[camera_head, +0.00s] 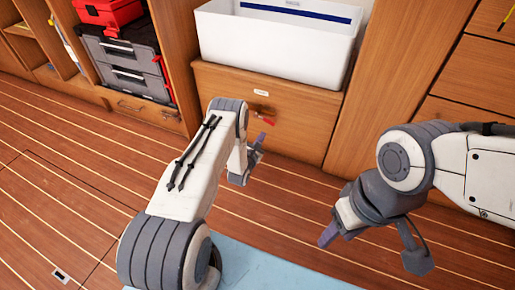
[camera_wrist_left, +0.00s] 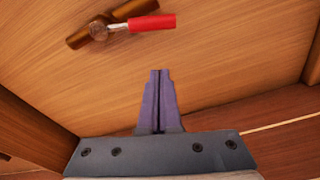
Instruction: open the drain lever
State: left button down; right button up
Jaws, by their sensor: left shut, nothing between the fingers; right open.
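The drain lever has a red handle (camera_head: 266,121) and sits on the wooden front below the white bin. In the left wrist view the red handle (camera_wrist_left: 152,23) points right from a metal pivot on a brown, slanted pipe (camera_wrist_left: 82,37). The handle lies at a slight angle to that pipe. My left gripper (camera_head: 260,140) is just below the lever, apart from it. Its purple fingers (camera_wrist_left: 160,72) are together with nothing between them. My right gripper (camera_head: 372,247) is open and empty over the floor at the right.
A white bin (camera_head: 275,45) stands above the lever's wooden panel (camera_head: 225,88). Grey cases (camera_head: 130,65) and a red box (camera_head: 108,12) fill a shelf at the left. Wooden drawers (camera_head: 475,75) stand at the right. The striped floor (camera_head: 60,190) is clear.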

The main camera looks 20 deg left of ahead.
aim_at(270, 123)
pick_arm(q)
jog(key=w+r+b, duration=0.1)
jog(key=w+d+r+b, duration=0.1)
jog(key=r, duration=0.1)
jog(key=shift+d+r, duration=0.1)
jog(key=shift+r, duration=0.05)
pick_arm(e)
notch_tip(270, 123, down, 3)
jog(key=shift+f, duration=0.1)
pick_arm(q)
jog(key=r+p, duration=0.1)
jog(key=p, duration=0.1)
jog(key=d+r+p, duration=0.1)
jog(key=p, duration=0.1)
jog(key=shift+r, duration=0.15)
pick_arm(e)
notch_tip(270, 123, up, 4)
jog(key=shift+r, duration=0.1)
